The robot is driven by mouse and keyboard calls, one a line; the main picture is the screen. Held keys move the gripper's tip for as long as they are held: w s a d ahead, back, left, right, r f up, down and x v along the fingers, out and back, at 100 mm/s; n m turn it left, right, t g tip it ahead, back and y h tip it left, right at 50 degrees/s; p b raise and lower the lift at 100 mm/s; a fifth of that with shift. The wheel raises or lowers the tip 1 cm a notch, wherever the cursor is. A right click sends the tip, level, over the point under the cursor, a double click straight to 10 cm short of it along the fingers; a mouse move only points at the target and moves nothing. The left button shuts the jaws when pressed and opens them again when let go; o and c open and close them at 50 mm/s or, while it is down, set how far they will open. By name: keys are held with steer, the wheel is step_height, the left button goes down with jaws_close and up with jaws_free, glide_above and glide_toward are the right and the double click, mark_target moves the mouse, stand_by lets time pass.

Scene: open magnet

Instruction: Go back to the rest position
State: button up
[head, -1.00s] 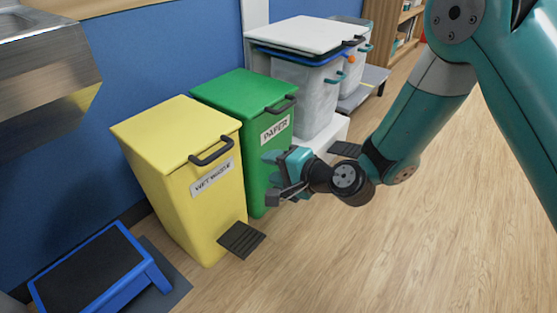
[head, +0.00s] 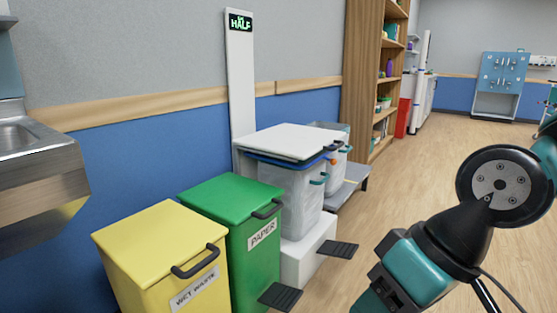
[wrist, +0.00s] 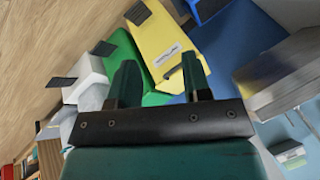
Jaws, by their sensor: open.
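My gripper (wrist: 160,80) shows in the wrist view with its two teal fingers spread apart and nothing between them. Past the fingers are the yellow bin and the green bin, at a distance and apart from them. In the head view my arm is at the lower right over the wooden floor, and the gripper's fingertips are not visible there.
A yellow wet waste bin (head: 160,250) and a green paper bin (head: 235,205) stand along the blue wall. Beyond them is a white-lidded bin (head: 290,143). A metal sink (head: 40,165) is at left, a bookshelf (head: 365,80) behind. The floor (head: 420,170) at right is clear.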

steer(key=s+d+n+h, duration=0.1)
steer(key=s+d+h, duration=0.1)
steer(key=s+d, duration=0.2)
step_height(320, 180, up, 34)
steer(key=p, duration=3.3)
steer(key=shift+w+a+y, duration=0.15)
steer(key=shift+a+y, duration=0.1)
steer(key=shift+y, duration=0.05)
